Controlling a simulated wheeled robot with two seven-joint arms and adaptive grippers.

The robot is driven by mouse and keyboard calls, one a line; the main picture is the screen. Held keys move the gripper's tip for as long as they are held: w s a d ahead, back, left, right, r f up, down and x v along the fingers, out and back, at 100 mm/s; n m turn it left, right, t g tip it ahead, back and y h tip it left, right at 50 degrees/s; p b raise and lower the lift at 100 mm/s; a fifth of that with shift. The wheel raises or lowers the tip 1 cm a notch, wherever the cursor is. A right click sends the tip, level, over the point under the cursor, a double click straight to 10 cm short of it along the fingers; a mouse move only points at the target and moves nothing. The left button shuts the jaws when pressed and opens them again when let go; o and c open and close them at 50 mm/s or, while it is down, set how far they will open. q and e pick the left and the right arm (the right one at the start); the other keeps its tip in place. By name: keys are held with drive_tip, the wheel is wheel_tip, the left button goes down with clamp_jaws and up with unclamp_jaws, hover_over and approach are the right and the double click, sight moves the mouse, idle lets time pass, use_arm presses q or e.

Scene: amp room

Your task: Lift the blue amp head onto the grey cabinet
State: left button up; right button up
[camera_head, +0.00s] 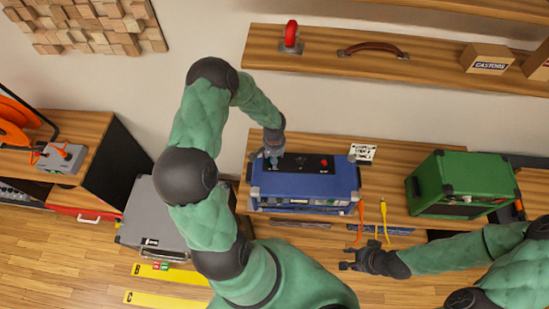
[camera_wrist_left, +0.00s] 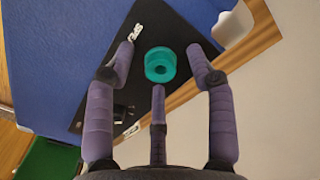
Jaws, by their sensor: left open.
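The blue amp head (camera_head: 305,184) stands on a wooden bench in the head view. Its top has a black panel (camera_wrist_left: 150,30), and the blue casing (camera_wrist_left: 60,60) fills the left of the left wrist view. My left gripper (camera_head: 273,152) is over the left end of the amp's top. Its fingers (camera_wrist_left: 160,55) are open around a teal round part (camera_wrist_left: 160,65); contact cannot be told. The grey cabinet (camera_head: 150,205) stands on the floor left of the amp, partly hidden by my left arm. My right gripper (camera_head: 352,260) is in front of the bench, apart from the amp; its opening is unclear.
A green amp (camera_head: 462,184) stands to the right on the bench (camera_head: 385,170). Orange and yellow cables (camera_head: 383,220) hang near the blue amp's right end. A wall shelf (camera_head: 400,67) runs above. Yellow strips B (camera_head: 180,275) and C (camera_head: 160,300) lie on the floor.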

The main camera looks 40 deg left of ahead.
use_arm(q)
wheel_tip(320, 180, up, 12)
drive_tip(key=shift+f, duration=0.15)
drive_tip(key=shift+d, duration=0.1)
idle(0.3)
